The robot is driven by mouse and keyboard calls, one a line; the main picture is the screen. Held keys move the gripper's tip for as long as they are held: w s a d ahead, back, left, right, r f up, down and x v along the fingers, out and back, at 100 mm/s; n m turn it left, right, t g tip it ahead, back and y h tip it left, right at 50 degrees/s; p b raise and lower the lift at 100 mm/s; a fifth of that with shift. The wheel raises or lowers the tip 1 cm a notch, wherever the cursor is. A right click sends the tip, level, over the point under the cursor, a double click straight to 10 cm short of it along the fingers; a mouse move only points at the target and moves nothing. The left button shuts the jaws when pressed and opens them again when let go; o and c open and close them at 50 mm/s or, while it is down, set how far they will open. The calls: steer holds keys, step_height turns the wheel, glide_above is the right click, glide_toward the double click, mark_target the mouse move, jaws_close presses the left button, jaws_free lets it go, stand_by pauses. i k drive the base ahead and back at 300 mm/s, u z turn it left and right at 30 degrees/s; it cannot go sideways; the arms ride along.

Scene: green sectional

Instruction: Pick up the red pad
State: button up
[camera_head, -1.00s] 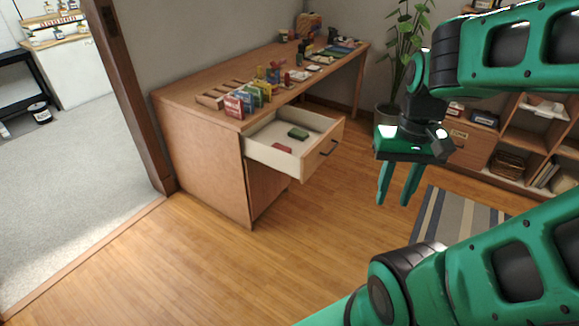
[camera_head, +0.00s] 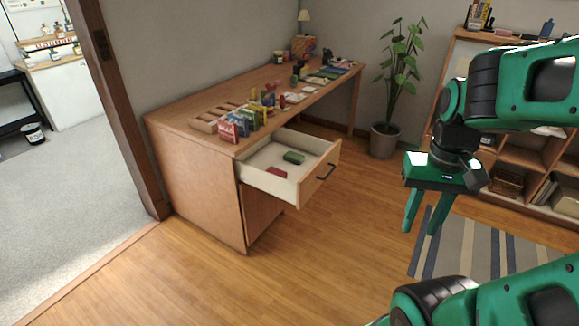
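A small red pad (camera_head: 276,172) lies flat in the open drawer (camera_head: 268,185) of the wooden desk, near the drawer's front left part. A green pad (camera_head: 293,157) lies behind it to the right in the same drawer. My gripper (camera_head: 420,230) hangs with its two green fingers pointing down, apart and with nothing between them. It is in the air to the right of the drawer, well clear of the red pad.
The desk (camera_head: 190,113) holds a row of coloured boxes (camera_head: 240,122), a wooden rack and other small items. A potted plant (camera_head: 385,137) and a shelf unit (camera_head: 540,165) stand at the right. Bare floor (camera_head: 330,250) lies before the drawer; a striped rug (camera_head: 460,250) is below my gripper.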

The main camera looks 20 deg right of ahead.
mark_target(280, 172)
steer(key=z, duration=0.35)
steer(key=i, duration=1.6)
steer(key=z, duration=0.15)
